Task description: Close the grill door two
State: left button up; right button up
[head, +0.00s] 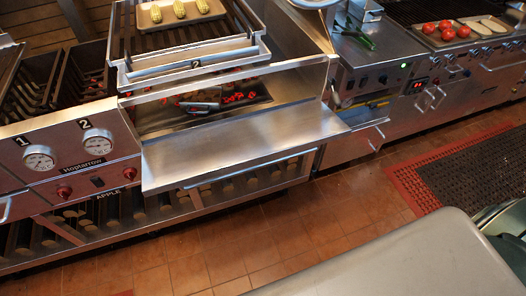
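The grill door two (243,142) is a flat stainless steel panel in the middle of the head view. It is folded down and sticks out toward me, so the firebox opening behind it is exposed. Glowing red coals (238,98) show inside the opening. The number 2 label (195,63) is on the metal front above it. Neither of my grippers is in view, and nothing touches the door panel.
A control panel with two gauges (95,146) and red knobs is left of the door. Corn on a tray (188,27) sits above. A counter with tomatoes and a dark floor mat (475,172) are right. A smooth grey surface (400,262) fills the lower right. Tiled floor (235,235) is clear.

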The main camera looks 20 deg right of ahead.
aim_at(194, 160)
jog(key=k+l, duration=0.15)
jog(key=l, duration=0.25)
jog(key=k+l, duration=0.1)
jog(key=l, duration=0.3)
jog(key=k+l, duration=0.15)
jog(key=l, duration=0.25)
jog(key=k+l, duration=0.15)
jog(key=l, duration=0.25)
